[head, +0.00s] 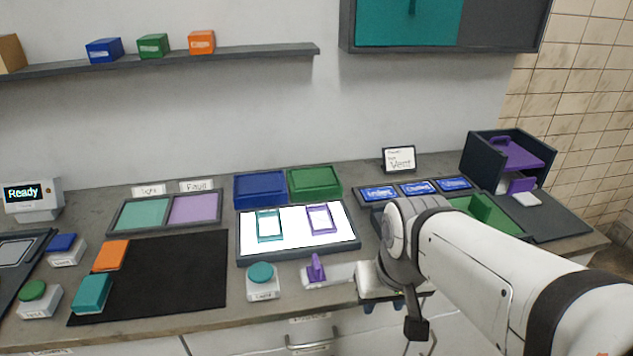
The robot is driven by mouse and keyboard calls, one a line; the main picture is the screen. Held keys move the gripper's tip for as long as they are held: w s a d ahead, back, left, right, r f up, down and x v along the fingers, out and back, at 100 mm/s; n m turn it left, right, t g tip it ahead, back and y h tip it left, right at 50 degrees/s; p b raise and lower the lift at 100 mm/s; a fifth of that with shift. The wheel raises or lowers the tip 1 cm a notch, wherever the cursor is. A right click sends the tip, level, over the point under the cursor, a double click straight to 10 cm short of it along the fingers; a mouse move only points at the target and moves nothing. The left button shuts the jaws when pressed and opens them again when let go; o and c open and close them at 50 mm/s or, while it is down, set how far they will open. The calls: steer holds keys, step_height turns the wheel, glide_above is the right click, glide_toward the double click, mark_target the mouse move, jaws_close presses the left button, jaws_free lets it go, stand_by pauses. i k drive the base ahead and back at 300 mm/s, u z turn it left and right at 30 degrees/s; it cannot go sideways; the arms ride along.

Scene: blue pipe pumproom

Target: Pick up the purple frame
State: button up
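The purple frame (336,229) is a thin upright rectangle on the bright white panel of a dark tray (300,249). A similar teal frame (259,236) is on the same panel to its left, with a clear gap between them. My gripper (392,303) is at the counter's front edge, to the right of and nearer than the panel, apart from the purple frame. My arm comes in from the lower right. The fingers are small and partly hidden by my wrist, so I cannot tell whether they are open.
A teal button (261,274) and a purple lever (316,268) stand in front of the panel. Blue (260,187) and green (314,182) bins stand behind it. A black mat (165,275) lies left. Blue labelled tiles (415,188) and a dark open box (480,163) are right.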

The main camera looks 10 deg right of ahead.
mark_target(319, 219)
steer(key=z, duration=2.35)
steer(key=k, duration=2.45)
steer(key=u, duration=0.75)
steer(key=i, duration=1)
steer(key=u, duration=0.05)
